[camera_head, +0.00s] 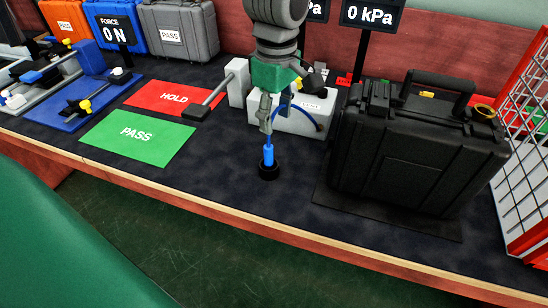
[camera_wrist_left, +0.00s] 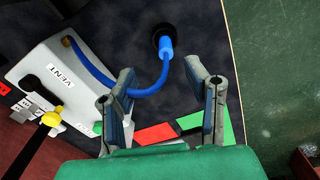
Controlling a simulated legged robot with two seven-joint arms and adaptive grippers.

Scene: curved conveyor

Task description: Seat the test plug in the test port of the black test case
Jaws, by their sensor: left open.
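The blue test plug (camera_head: 268,155) stands upright in a round black holder (camera_head: 269,172) near the table's front edge. The plug also shows in the wrist view (camera_wrist_left: 165,46), with its blue hose (camera_wrist_left: 148,90) curving to the white vent box (camera_wrist_left: 58,75). My left gripper (camera_head: 276,117) points down just above and behind the plug. In the wrist view its fingers (camera_wrist_left: 168,85) are apart with nothing gripped; the hose passes by one finger. The closed black test case (camera_head: 410,150) stands at the right. A brass ring (camera_head: 485,111), seemingly its port, shows on its top right. My right gripper is not in view.
A red wire rack (camera_head: 525,160) stands close to the case's right. A green PASS mat (camera_head: 138,136) and red HOLD mat (camera_head: 175,98) lie to the left. Dark table surface is clear around the holder.

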